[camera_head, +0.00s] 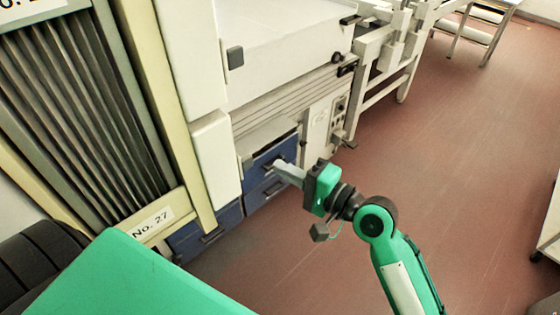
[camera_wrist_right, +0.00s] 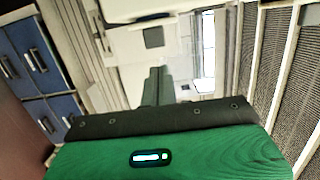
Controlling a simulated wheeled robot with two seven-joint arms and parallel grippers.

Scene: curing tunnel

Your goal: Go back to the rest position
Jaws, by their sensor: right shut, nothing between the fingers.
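My right arm comes in from the lower right in the head view. My right gripper (camera_head: 279,166) is shut and empty, and its fingers point left toward the blue drawers (camera_head: 258,197) under the white machine. In the head view the fingertips overlap the upper drawer front near its handle; I cannot tell whether they touch it. In the right wrist view the shut fingers (camera_wrist_right: 155,86) stand up in the middle with nothing between them. The blue drawers (camera_wrist_right: 36,58) show there at the left. My left gripper is not in view.
The white machine (camera_head: 290,85) stands close to my right gripper. A ribbed panel in a cream frame, labelled No. 27 (camera_head: 152,223), is at the left. The reddish floor (camera_head: 460,150) is open at the right. A white table (camera_head: 487,17) stands far back right.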

